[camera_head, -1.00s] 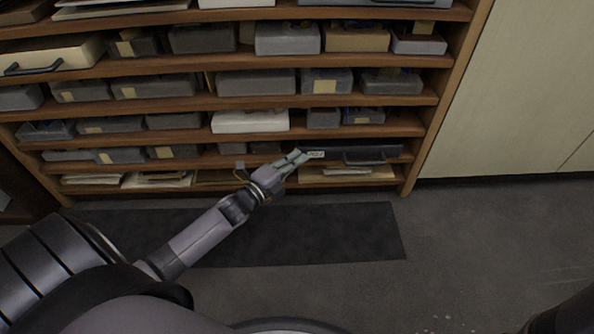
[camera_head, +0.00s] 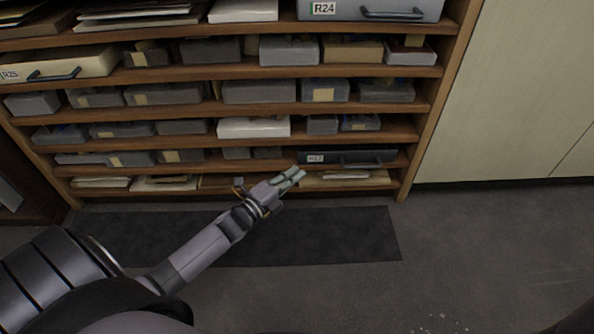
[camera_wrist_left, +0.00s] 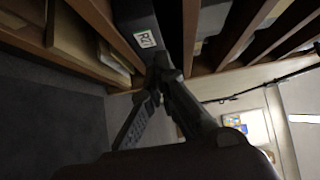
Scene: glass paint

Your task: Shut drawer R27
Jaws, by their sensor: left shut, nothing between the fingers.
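Drawer R27 (camera_head: 335,159) is a dark grey drawer with a white label and a dark bar handle, low on the right of the wooden shelf unit. Its front looks about level with the shelf edges, though a small gap cannot be ruled out. Its label and dark front (camera_wrist_left: 136,22) show at the top of the left wrist view. My left gripper (camera_head: 297,175) is shut and empty, just below and in front of the drawer's left end. Its fingers (camera_wrist_left: 160,65) also show in the wrist view, close to the label; contact cannot be told. My right gripper is out of view.
The wooden shelf unit (camera_head: 420,120) holds several rows of grey boxes. Drawer R24 (camera_head: 372,10) and a cream drawer (camera_head: 95,63) are higher up. Papers lie on the bottom shelf. A dark mat (camera_head: 330,235) covers the clear floor in front. A pale cabinet (camera_head: 510,100) stands at right.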

